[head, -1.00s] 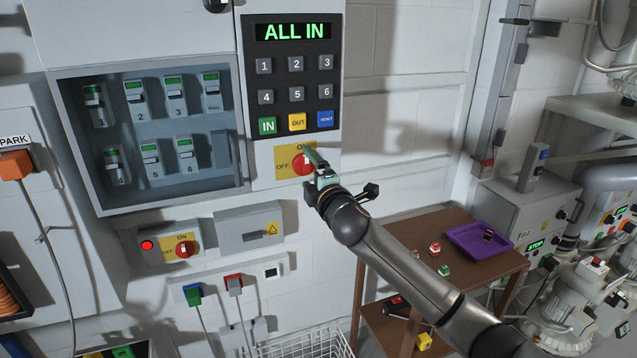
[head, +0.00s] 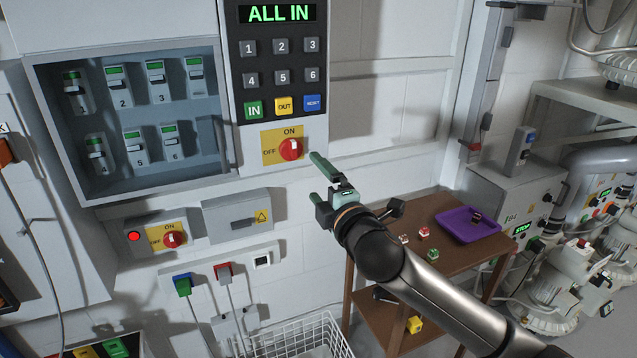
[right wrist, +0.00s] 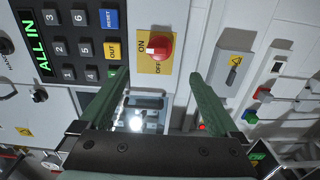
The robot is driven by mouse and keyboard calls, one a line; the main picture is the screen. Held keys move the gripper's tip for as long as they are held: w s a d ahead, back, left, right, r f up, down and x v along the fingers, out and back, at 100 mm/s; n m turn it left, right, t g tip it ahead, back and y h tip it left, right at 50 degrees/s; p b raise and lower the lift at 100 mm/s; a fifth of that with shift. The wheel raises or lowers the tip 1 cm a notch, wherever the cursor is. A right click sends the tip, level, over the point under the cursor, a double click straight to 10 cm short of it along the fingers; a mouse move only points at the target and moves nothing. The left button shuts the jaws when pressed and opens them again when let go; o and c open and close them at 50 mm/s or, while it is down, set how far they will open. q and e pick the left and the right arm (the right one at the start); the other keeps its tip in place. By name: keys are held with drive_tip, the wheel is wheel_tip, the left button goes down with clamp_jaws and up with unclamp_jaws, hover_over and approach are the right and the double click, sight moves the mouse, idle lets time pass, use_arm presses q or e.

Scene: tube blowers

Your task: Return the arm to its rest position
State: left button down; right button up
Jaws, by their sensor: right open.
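My right gripper (head: 315,176) is open and empty, with green fingers, in front of the wall just below and right of the red rotary knob (head: 290,149) on its yellow ON/OFF plate. In the right wrist view the two fingers (right wrist: 158,76) are spread apart with nothing between them, and the red knob (right wrist: 159,46) lies beyond their tips, apart from them. My right arm reaches in from the lower right in the head view. My left gripper is not in view.
A keypad panel (head: 281,63) reads ALL IN, beside an open breaker cabinet (head: 215,165). A white wire basket (head: 300,338) stands below. Machines with hoses fill the right.

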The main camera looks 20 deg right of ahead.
idle(0.4)
drive_tip(key=s+a+f+m+g+y, duration=0.1)
drive_tip(key=s+f+m, duration=0.15)
drive_tip(key=f, duration=0.45)
drive_tip(key=s+a+f+m+g, duration=0.2)
drive_tip(key=s+f, duration=0.1)
drive_tip(key=f, duration=0.5)
drive_tip(key=s+a+f+m+g+y, duration=0.1)
drive_tip(key=s+f+m, duration=0.15)
drive_tip(key=f, duration=0.45)
drive_tip(key=s+f+m+g, duration=0.2)
drive_tip(key=s+f+m, duration=0.2)
drive_tip(key=s+f, duration=0.5)
drive_tip(key=s+f+m+g+p, duration=0.1)
drive_tip(key=s+f+m+g, duration=0.1)
drive_tip(key=s+f+m, duration=0.3)
drive_tip(key=s+f, duration=0.4)
drive_tip(key=s, duration=0.4)
drive_tip(key=shift+s+a+g, duration=0.25)
drive_tip(key=shift+s+g, duration=0.05)
drive_tip(key=shift+s, duration=0.05)
